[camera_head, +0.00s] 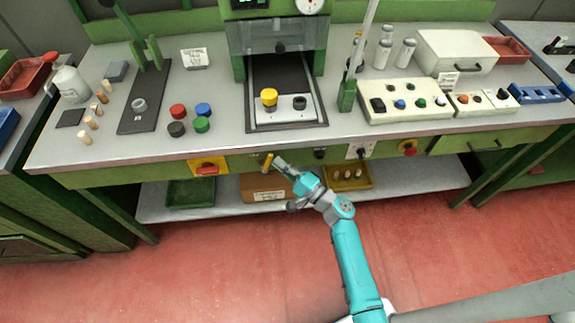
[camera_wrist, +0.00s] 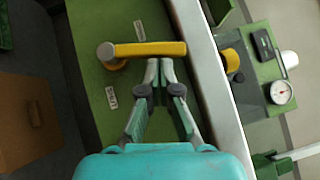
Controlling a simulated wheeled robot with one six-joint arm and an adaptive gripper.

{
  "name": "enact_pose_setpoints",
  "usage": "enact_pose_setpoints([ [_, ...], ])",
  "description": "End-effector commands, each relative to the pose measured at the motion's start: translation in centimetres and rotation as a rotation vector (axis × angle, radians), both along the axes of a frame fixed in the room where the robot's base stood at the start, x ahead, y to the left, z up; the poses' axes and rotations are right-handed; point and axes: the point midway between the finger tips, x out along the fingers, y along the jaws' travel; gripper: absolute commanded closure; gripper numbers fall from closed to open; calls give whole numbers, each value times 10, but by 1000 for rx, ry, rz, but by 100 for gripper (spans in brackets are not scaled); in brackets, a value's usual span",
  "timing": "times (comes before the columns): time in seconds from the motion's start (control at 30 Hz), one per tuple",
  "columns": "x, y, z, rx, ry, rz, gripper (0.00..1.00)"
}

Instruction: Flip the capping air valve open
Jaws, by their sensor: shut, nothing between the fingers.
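A yellow lever handle (camera_head: 267,163) sits on the green front panel of the bench, just below the worktop edge. In the wrist view the lever (camera_wrist: 152,48) runs from a grey round pivot at its left end toward the pale bench edge. My gripper (camera_head: 278,160) is at the panel, just right of the lever in the head view. In the wrist view the closed fingertips (camera_wrist: 160,65) are right beside the middle of the handle, with nothing between them. I cannot tell whether they touch it.
A yellow box with a red switch (camera_head: 207,167) is left of the lever on the panel. A cardboard box (camera_head: 262,188) and a yellow tray (camera_head: 363,184) are on the shelf below.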

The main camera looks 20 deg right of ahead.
Motion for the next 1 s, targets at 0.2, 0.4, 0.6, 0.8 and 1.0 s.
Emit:
enact_pose_setpoints([
  [0.2, 0, 1, 0, 0, 0, 0, 100],
  [0.4, 0, 1, 1, -16, 4, 1, 100],
  [0.6, 1, 6, 6, -105, 31, 2, 100],
  [0.8, 3, 11, 9, -184, 57, 1, 100],
  [1.0, 5, 16, 13, -196, 62, 1, 100],
])
